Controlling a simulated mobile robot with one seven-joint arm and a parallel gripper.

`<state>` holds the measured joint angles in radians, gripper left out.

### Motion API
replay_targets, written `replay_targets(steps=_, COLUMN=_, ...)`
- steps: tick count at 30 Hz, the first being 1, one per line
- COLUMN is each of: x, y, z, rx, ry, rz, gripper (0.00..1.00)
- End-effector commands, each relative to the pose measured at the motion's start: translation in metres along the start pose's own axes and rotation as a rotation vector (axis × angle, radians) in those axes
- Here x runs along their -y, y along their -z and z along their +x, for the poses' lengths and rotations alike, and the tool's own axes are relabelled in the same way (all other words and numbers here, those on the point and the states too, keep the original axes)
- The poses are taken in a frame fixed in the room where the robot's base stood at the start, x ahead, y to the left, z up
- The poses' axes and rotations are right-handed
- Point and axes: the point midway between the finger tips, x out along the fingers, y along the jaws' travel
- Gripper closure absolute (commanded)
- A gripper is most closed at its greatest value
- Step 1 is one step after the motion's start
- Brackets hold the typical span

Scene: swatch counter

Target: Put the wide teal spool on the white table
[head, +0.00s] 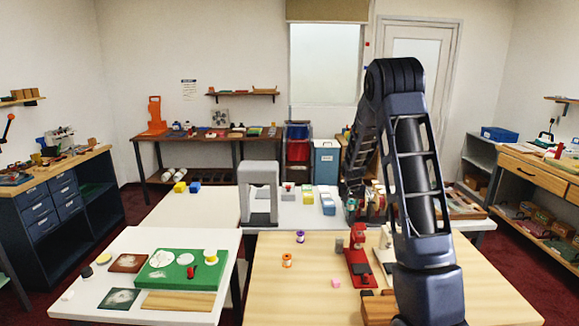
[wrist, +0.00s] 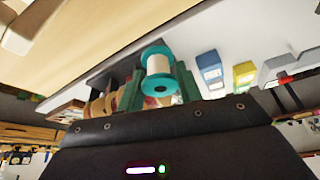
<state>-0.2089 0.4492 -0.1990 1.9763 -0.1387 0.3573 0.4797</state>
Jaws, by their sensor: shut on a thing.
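The wide teal spool (wrist: 158,90), with teal flanges and pale thread, sits between the two green fingers of my gripper (wrist: 160,78) in the wrist view. The fingers are shut on it. In the head view a small teal part of the spool (head: 351,204) shows by my gripper, at the back table; my arm hides much around there. A white-topped table (head: 110,247) stands at the front left. It bears a green board (head: 180,268), a wooden strip (head: 178,301) and several small items.
A pale wood table (head: 270,262) at the front holds small spools, a red stand (head: 358,262) and a pink block. A grey arch (head: 259,180) stands on the back table, beside yellow and blue boxes. The pale table (head: 190,212) at middle left is mostly clear.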

Motion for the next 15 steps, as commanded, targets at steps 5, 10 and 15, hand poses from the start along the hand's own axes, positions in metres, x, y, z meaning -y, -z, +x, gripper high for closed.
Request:
replay_targets(steps=5, x=-0.0036, y=0.0059, z=0.0029, rx=0.0, ry=0.004, rz=-0.011, gripper=0.86)
replay_targets(steps=10, x=-0.0035, y=0.0065, z=0.0031, rx=0.0, ry=0.005, rz=-0.012, gripper=0.86)
replay_targets(steps=15, x=-0.0029, y=0.0063, z=0.003, rx=0.0, ry=0.005, rz=-0.013, gripper=0.86)
